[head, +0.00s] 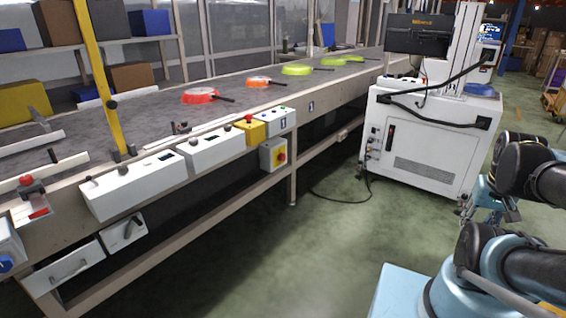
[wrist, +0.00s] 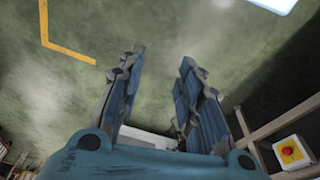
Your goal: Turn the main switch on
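A red knob on a yellow plate (head: 281,157), which looks like the main switch, sits on a pale box on the conveyor's front side, below the yellow emergency-stop box. It also shows in the wrist view as a red and yellow switch (wrist: 290,152) at the lower right corner. Its exact knob angle is too small to tell. My gripper (wrist: 162,57) is open, with its blue fingers apart and nothing between them. It points at open floor, with the switch off to its right and not touched. My arm (head: 510,255) is at the right of the head view.
The conveyor (head: 225,95) carries red, orange and green pans. A yellow box with a red button (head: 249,125) and white control boxes (head: 140,185) line its front rail. A white machine cabinet (head: 425,140) stands at right. A black cable (head: 345,198) lies on otherwise clear green floor.

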